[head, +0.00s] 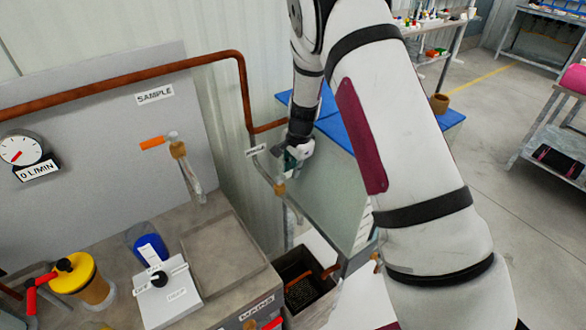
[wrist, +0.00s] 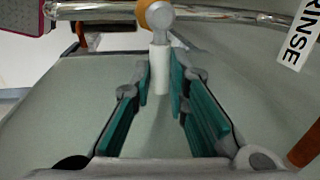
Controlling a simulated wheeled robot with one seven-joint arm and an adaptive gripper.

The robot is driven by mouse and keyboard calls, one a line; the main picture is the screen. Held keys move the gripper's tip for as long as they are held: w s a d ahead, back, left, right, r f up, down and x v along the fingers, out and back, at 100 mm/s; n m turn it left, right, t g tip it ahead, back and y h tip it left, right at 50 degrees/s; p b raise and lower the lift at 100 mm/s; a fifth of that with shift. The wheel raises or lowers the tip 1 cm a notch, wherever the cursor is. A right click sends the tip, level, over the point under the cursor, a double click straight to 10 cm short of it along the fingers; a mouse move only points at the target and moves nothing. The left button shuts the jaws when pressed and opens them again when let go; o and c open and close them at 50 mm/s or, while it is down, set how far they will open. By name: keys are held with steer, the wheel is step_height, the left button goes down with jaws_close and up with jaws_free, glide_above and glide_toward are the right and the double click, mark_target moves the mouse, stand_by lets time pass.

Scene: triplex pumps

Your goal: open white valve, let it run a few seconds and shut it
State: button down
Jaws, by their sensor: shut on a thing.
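A RINSE label (wrist: 298,38) is at the right of the wrist view. In the head view my gripper (head: 292,160) is beside the rinse pipe and its brass fitting (head: 279,189); the white handle is hidden there. The gauge (head: 20,150) is labelled 0 L/MIN. I cannot see any water running.
A SAMPLE valve with an orange handle (head: 153,143) is to the left. A yellow pump part (head: 76,274) and a control box with a black knob (head: 159,279) are at lower left. An open drain box (head: 305,292) stands below the spout. Copper pipe (head: 120,77) runs along the wall panel.

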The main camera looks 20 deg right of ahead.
steer(key=shift+w+a+n+g+y+b, duration=0.3)
steer(key=shift+w+a+n+b, duration=0.4)
steer(key=shift+n+b, duration=1.35)
steer(key=shift+w+a+n+g+y+b, duration=0.15)
steer(key=shift+w+a+n+g+b, duration=0.6)
steer(key=shift+n, duration=2.35)
steer(key=shift+w+a+n+g+y+b, duration=0.1)
steer(key=shift+w+a+n+y+b, duration=0.2)
steer(key=shift+a+n+b, duration=1.3)
steer(key=shift+d+n+b, duration=0.3)
steer(key=shift+d+n, duration=0.3)
steer(key=shift+n, duration=0.45)
steer(key=c, duration=1.6)
jaws_free()
steer(key=shift+o, duration=0.2)
steer(key=shift+r, duration=0.15)
steer(key=v, duration=1.1)
steer(key=shift+r, duration=0.35)
